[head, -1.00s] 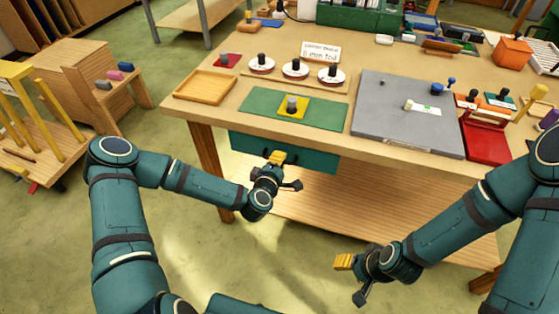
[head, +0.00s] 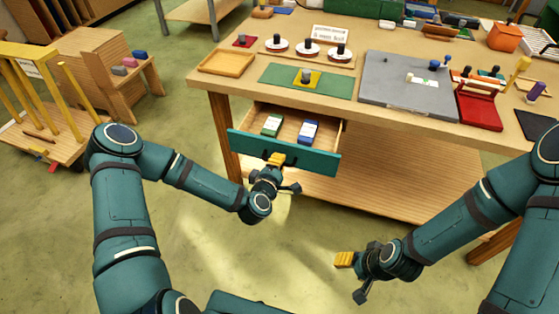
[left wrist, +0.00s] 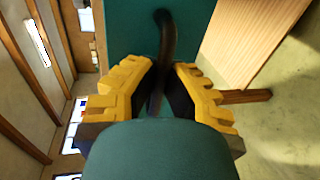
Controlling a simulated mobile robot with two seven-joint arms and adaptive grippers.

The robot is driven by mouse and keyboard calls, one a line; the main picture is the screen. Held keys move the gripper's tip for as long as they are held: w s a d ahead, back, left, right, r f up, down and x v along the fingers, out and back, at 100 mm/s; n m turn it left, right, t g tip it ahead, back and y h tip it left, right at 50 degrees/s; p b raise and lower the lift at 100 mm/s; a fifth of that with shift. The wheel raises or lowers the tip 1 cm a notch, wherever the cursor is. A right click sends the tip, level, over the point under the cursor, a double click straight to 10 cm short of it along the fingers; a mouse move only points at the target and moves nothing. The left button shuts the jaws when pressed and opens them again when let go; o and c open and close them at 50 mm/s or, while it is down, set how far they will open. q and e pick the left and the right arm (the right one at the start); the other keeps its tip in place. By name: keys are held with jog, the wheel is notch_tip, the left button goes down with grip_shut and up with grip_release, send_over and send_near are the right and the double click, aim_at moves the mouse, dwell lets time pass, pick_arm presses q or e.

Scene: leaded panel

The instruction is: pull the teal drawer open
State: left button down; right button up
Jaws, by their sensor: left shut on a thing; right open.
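The teal drawer (head: 310,159) under the workbench stands partly open in the head view. A green box (head: 272,125) and a blue and white box (head: 308,131) lie inside it. My left gripper (head: 276,159) is at the drawer front, shut on its dark handle. In the left wrist view the handle (left wrist: 165,45) runs between the yellow fingertips, against the teal front (left wrist: 125,30). My right gripper (head: 344,260) is open and empty, low in front of the bench and apart from it.
The workbench top (head: 235,85) carries a wooden tray (head: 226,62), a green mat (head: 280,78), a grey board (head: 385,95) and a red box (head: 478,108). A wooden rack (head: 50,110) stands at the left. The floor before the drawer is clear apart from my arms.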

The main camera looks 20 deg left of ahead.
pick_arm(q)
jog(key=shift+s, duration=0.45)
jog(key=c, duration=1)
grip_release()
jog(key=v, duration=0.7)
jog(key=shift+s+r, duration=0.1)
jog(key=shift+s, duration=0.15)
